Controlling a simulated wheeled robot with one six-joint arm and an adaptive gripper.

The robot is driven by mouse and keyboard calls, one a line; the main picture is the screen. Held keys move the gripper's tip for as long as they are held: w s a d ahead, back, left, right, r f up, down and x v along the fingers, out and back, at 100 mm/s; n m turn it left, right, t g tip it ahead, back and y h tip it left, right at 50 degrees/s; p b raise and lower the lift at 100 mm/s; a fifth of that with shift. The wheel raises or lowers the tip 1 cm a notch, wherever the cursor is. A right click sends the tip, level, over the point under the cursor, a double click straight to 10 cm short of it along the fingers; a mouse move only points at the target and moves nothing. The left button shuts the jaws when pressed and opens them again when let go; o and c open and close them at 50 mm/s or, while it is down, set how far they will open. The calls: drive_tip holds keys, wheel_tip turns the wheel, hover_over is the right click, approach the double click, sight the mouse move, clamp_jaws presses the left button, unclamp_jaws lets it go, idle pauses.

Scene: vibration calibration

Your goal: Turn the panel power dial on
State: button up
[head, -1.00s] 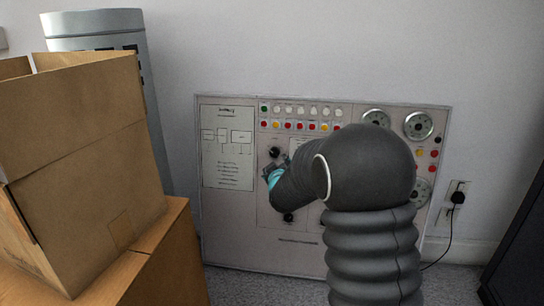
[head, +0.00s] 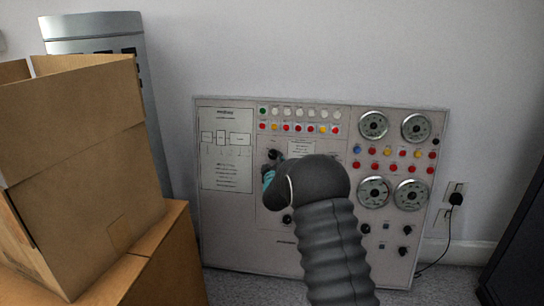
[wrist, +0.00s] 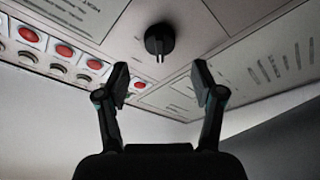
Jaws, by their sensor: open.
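The panel (head: 235,240) leans upright against the wall. A round black dial (head: 273,154) sits at its upper middle, below the rows of buttons. In the wrist view the dial (wrist: 159,40) shows a pointed grip and lies just beyond the fingertips, centred between them. My gripper (wrist: 160,80) is open, with its two dark pads apart on either side and nothing between them. In the head view my gripper (head: 268,174) is just below the dial and partly hidden by my own arm. Contact with the dial does not show.
Several coloured buttons (head: 300,127) run along the panel's top. Round gauges (head: 374,125) and more black knobs (head: 404,229) are at its right. Another black knob (head: 287,219) is lower down. Cardboard boxes (head: 90,150) stand at the left. A plug and cord (head: 456,199) hang at right.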

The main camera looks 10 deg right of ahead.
sight(272, 156)
drive_tip(key=shift+w+d, duration=0.2)
drive_tip(key=shift+w, duration=1.2)
drive_tip(key=shift+w+d, duration=0.15)
drive_tip(key=shift+w, duration=1.2)
drive_tip(key=c, duration=1.1)
